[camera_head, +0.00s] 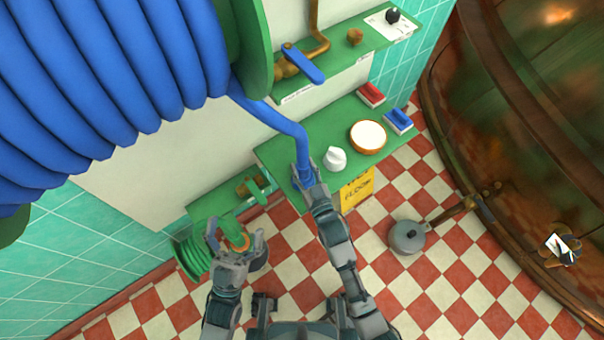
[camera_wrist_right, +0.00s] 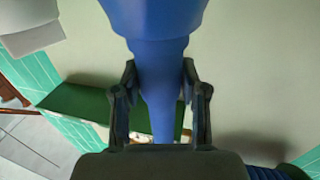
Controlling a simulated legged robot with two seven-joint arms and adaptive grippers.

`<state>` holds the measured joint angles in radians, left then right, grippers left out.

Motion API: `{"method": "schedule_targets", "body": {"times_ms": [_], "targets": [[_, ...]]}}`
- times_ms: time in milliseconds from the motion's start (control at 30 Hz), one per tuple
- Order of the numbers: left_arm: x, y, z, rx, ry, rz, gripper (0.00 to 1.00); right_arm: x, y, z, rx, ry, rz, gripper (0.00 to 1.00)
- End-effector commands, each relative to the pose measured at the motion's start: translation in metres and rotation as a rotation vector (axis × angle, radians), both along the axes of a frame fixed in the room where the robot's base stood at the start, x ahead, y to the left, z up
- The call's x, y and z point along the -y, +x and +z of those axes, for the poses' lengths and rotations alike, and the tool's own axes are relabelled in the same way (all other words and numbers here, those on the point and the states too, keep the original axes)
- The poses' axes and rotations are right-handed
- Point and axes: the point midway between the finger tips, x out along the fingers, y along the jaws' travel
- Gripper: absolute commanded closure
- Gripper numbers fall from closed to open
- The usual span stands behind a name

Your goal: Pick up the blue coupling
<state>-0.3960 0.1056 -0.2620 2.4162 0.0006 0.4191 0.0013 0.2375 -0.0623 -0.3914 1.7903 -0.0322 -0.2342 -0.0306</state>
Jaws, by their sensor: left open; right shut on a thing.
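The blue coupling (camera_head: 304,160) is at the end of a blue hose (camera_head: 268,115) that runs down from a large blue coil. My right gripper (camera_head: 307,182) is shut on it, beside the edge of the green shelf. In the right wrist view the blue coupling (camera_wrist_right: 160,65) passes between the two fingers of my right gripper (camera_wrist_right: 160,105), with one finger on each side. Part of it is hidden by the gripper. My left gripper (camera_head: 234,240) is open and empty, in front of a green hose reel (camera_head: 192,258) low on the wall.
The green shelf (camera_head: 285,150) holds a white lump (camera_head: 335,158), a bowl (camera_head: 368,137), and a red (camera_head: 371,94) and a blue brush (camera_head: 398,121). A yellow floor sign (camera_head: 357,190) stands below. Checkered floor lies between.

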Motion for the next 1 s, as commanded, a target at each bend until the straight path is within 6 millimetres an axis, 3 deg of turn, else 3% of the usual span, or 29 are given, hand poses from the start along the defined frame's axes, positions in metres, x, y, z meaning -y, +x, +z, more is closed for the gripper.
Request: {"method": "schedule_targets", "body": {"times_ms": [367, 767, 1000], "targets": [[0.001, 0.002, 0.000, -0.012, 0.004, -0.002, 0.00, 0.001, -0.001, 0.004, 0.001, 0.010, 0.004, 0.88], [0.009, 0.023, -0.030, -0.290, 0.100, -0.006, 0.00, -0.001, 0.000, 0.043, 0.009, 0.007, 0.003, 0.88], [0.007, 0.028, -0.064, -0.540, 0.178, -0.008, 0.00, 0.006, -0.057, 0.046, 0.002, 0.009, 0.004, 0.88]]}}
